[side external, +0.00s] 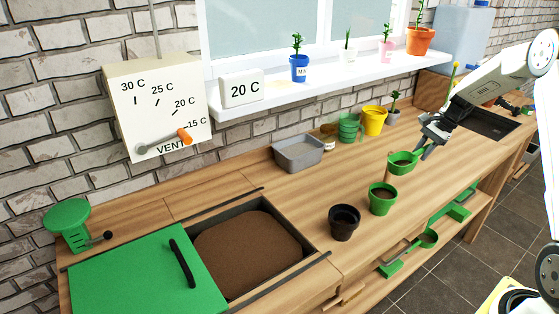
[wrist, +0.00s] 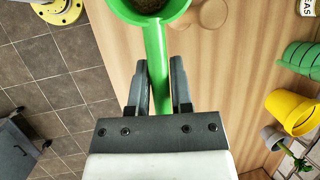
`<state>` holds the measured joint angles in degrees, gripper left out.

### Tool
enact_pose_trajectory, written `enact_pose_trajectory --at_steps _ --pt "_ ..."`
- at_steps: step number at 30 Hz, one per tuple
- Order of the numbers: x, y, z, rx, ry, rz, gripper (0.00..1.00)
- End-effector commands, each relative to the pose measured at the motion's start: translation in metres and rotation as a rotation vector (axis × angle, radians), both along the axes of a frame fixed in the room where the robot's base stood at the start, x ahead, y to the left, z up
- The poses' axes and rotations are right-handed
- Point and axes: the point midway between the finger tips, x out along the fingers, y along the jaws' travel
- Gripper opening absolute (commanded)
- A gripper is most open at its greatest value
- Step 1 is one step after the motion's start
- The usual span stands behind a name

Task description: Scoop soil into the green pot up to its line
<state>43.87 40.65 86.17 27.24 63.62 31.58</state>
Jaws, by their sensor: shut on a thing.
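A green scoop (side external: 403,165) is held by its handle in my gripper (side external: 433,138), above the bench at the right. The wrist view shows the scoop (wrist: 157,60) with its handle between my two fingers (wrist: 160,88) and brown soil in its cup, which the frame's top edge cuts off. The green pot (side external: 382,205) stands upright on the bench, just below and slightly left of the scoop's cup. Its inside looks brown, but the soil level and the line cannot be made out. The soil bin (side external: 311,248) is sunk in the bench at left, open and holding brown soil.
A black pot (side external: 344,224) stands left of the green pot. A green lid (side external: 140,280) lies left of the bin. A grey tray (side external: 298,155), green pots (side external: 349,127) and a yellow pot (side external: 374,121) line the back. The bench's front edge is close to the pots.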

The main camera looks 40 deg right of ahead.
Motion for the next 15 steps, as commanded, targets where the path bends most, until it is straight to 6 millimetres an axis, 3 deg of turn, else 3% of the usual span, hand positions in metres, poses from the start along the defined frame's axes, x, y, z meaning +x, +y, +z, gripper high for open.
enact_pose_trajectory --at_steps 8,15 --pt "0.000 0.000 0.003 -0.001 -0.001 -0.001 0.00" --pt "0.001 0.000 0.027 -0.003 -0.003 -0.001 0.00"
